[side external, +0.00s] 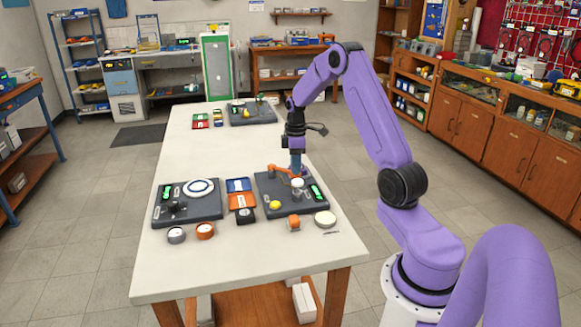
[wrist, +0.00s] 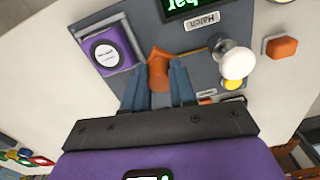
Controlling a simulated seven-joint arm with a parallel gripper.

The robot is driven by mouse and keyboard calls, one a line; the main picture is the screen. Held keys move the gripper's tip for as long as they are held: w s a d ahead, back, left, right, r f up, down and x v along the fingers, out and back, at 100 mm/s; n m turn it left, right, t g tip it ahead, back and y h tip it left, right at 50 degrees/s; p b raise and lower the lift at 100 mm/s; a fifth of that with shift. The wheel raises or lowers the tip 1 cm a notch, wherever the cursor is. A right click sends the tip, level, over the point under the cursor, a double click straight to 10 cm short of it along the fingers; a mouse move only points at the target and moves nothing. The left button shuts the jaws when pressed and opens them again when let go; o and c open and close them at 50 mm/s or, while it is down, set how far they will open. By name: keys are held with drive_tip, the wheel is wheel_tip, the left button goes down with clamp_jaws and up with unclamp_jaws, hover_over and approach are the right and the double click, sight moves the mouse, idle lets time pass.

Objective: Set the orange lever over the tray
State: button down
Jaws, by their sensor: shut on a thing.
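The orange lever (side external: 281,168) is on the right-hand dark board (side external: 262,190) on the white table, its visible arm reaching left from my gripper. In the wrist view its orange end (wrist: 158,66) shows between the fingers. My gripper (side external: 297,173) points down over the board's far part. In the wrist view the gripper (wrist: 158,88) has its two blue-grey fingers on either side of the lever, shut on it. The lever's pivot is not clear to me.
The board carries a white knob (wrist: 237,62), a yellow button (wrist: 233,85), a green-lit display (wrist: 190,6) and a purple block with a round dial (wrist: 105,50). Another dark board (side external: 187,215) lies at left. Loose round pieces lie near the front edge. The table's middle is clear.

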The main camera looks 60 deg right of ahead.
drive_tip(key=d+n, duration=0.2)
drive_tip(key=w+d+n, duration=0.1)
drive_tip(key=n, duration=0.1)
drive_tip(key=shift+d+n, duration=0.3)
drive_tip(key=shift+d, duration=0.05)
drive_tip(key=shift+w+d+n, duration=0.45)
drive_tip(key=shift+d+n, duration=0.25)
drive_tip(key=shift+n, duration=0.35)
drive_tip(key=shift+w+d+n, duration=0.45)
drive_tip(key=shift+d+n, duration=0.25)
drive_tip(key=shift+n, duration=0.35)
drive_tip(key=c, duration=0.9)
unclamp_jaws()
wheel_tip(320, 180, up, 18)
drive_tip(key=shift+f, duration=0.25)
